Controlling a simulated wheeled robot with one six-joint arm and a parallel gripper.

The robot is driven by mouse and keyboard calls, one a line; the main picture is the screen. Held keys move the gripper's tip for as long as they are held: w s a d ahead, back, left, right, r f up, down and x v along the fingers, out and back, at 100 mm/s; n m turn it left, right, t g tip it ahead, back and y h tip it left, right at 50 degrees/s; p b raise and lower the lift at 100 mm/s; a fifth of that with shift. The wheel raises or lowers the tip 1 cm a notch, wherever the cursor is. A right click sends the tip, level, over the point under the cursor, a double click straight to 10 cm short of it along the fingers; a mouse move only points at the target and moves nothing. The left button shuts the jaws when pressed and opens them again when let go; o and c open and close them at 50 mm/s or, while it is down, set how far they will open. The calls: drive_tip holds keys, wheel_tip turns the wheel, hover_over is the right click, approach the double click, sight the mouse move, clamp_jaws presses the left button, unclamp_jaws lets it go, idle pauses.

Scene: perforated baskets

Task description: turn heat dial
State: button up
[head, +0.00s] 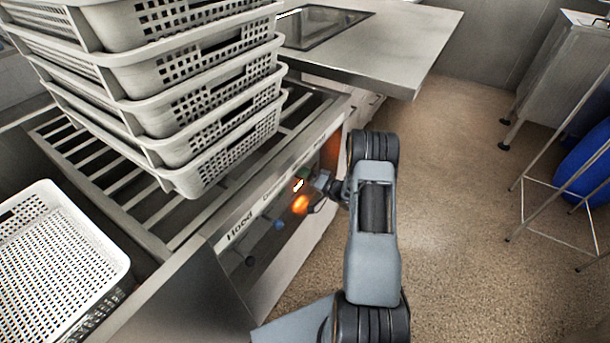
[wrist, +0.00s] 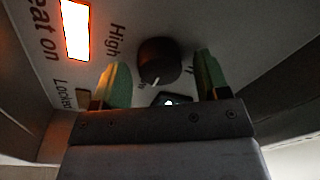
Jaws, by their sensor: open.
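The heat dial is a dark round knob (wrist: 160,62) on a grey panel in the wrist view, close to a "High" label. My gripper (wrist: 158,85) is open, with one greenish finger on each side of the knob. I cannot tell whether either finger touches it. In the head view my gripper (head: 312,181) is at the machine's front panel, beside an orange glow, and the dial itself is hidden there.
A lit orange "Heat on" lamp (wrist: 75,30) is beside the dial. Stacked white perforated baskets (head: 205,100) stand on the slatted rack (head: 75,155). Another white basket (head: 60,265) is at lower left.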

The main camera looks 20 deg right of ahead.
drive_tip(key=p+v, duration=0.1)
drive_tip(key=v, duration=1.3)
drive_tip(key=shift+w, duration=0.1)
idle(0.3)
